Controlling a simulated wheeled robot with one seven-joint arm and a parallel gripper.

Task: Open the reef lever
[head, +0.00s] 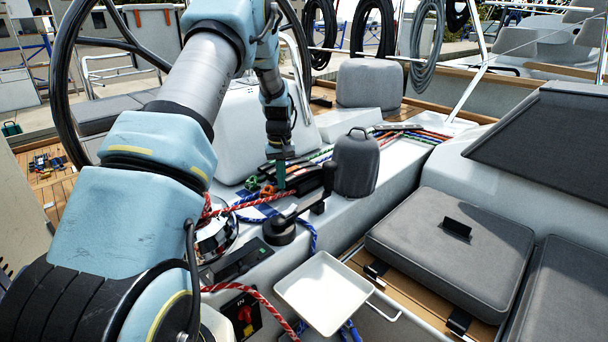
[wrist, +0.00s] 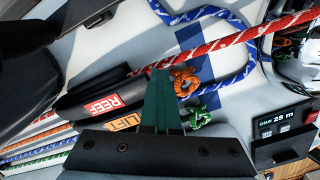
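The reef lever is a black handle with a red REEF label (wrist: 100,104); in the wrist view it lies left of my gripper's teal fingers. Its end comes close to the fingers; I cannot tell whether they touch. A second black handle with an orange LIFT label (wrist: 124,123) lies just below it, partly hidden by my gripper. My gripper (wrist: 165,98) has its fingers together with nothing visible between them. In the head view my gripper (head: 280,175) points down over the row of black levers, where the labels cannot be read.
Orange cord (wrist: 184,82) and green cord (wrist: 197,117) lie right beside the fingers. A red rope (head: 250,201) and blue rope cross the deck. A black winch handle (head: 285,226), grey bag (head: 356,163) and white tray (head: 322,291) stand nearby. Grey cushions (head: 450,245) lie right.

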